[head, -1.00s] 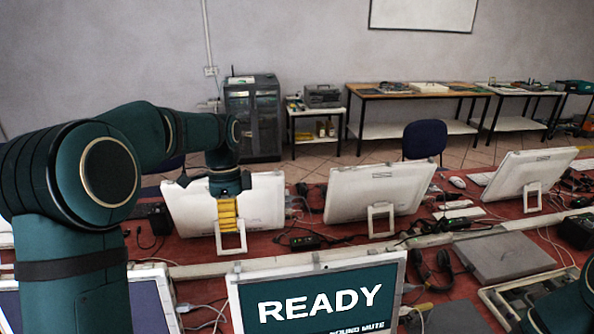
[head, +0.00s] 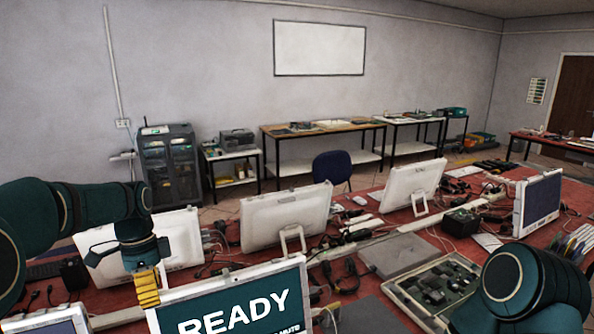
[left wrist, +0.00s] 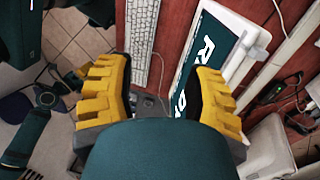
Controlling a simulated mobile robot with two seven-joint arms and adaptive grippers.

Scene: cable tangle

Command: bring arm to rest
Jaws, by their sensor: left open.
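My left gripper (head: 146,285) has yellow fingers and hangs in front of the white monitors, just above and left of the monitor that reads READY (head: 240,305). In the left wrist view its two yellow fingers (left wrist: 158,95) are spread apart with nothing between them. Beyond them lie a white keyboard (left wrist: 142,40) and the READY screen (left wrist: 205,60). My right arm shows at the lower right of the head view. Its gripper is out of view.
The red table (head: 375,295) is crowded with cables, white monitors (head: 285,220), a grey flat case (head: 395,255) and an open box of parts (head: 440,290). A blue chair (head: 332,168) stands behind it. Side tables (head: 320,130) line the wall.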

